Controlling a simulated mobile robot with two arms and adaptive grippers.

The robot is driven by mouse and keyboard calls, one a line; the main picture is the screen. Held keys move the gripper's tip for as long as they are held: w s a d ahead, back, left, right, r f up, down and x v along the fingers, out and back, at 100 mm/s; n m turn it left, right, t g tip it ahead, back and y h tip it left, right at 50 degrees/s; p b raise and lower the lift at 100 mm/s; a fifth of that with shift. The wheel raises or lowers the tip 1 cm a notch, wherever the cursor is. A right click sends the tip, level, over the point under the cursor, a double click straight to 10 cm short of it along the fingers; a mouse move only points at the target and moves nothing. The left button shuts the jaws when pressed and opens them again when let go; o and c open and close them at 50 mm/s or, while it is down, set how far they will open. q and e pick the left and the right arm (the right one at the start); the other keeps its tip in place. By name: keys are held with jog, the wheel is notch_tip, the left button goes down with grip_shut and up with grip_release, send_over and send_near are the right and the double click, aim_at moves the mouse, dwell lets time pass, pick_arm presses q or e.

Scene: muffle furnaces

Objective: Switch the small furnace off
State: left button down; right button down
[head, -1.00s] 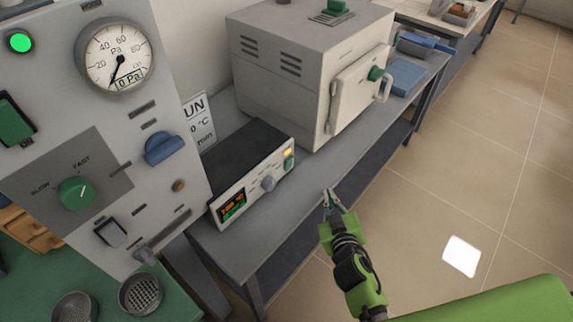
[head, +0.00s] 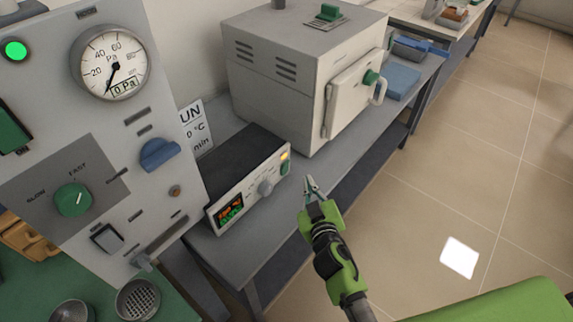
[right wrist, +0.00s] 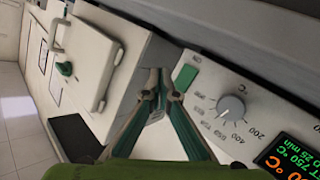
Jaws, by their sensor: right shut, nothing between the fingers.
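The small furnace (head: 275,85) is a pale grey box on a grey bench, its door (head: 350,92) closed. Its control box (head: 240,180) stands in front of it, with a lit orange-green display (head: 229,208), a grey knob (head: 265,187), a green switch (head: 285,168) and a glowing amber lamp (head: 285,155). My right gripper (head: 311,183) is shut and empty, just right of the control box front, apart from it. In the right wrist view its fingertips (right wrist: 164,84) appear beside the green switch (right wrist: 186,77); contact cannot be told. My left gripper is not in view.
A tall grey panel (head: 100,150) with a gauge (head: 110,62) and knobs stands at the left. Blue items (head: 402,80) lie on the bench beyond the furnace. The tiled floor (head: 470,170) at the right is clear.

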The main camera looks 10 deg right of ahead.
jog(key=shift+w+a+r, duration=0.15)
jog(key=shift+w+a, duration=0.6)
jog(key=shift+w, duration=0.2)
jog(key=shift+w+a+r, duration=0.1)
jog(key=shift+w+a, duration=0.6)
jog(key=shift+w, duration=0.25)
jog(key=shift+w+a+r+b, duration=0.1)
jog(key=shift+w+a+b, duration=0.15)
jog(key=shift+w+b, duration=0.15)
jog(key=shift+w+a, duration=0.2)
dwell(0.8)
jog(key=shift+s+d, duration=0.1)
jog(key=shift+s, duration=0.05)
jog(key=shift+s+d, duration=0.4)
jog(key=shift+s, duration=0.1)
jog(key=shift+s+d+f, duration=0.2)
jog(key=shift+s+d, duration=0.55)
jog(key=shift+s, duration=0.25)
jog(key=shift+s+d+f, duration=0.15)
jog(key=shift+s+d, duration=0.6)
jog(key=shift+s, duration=0.2)
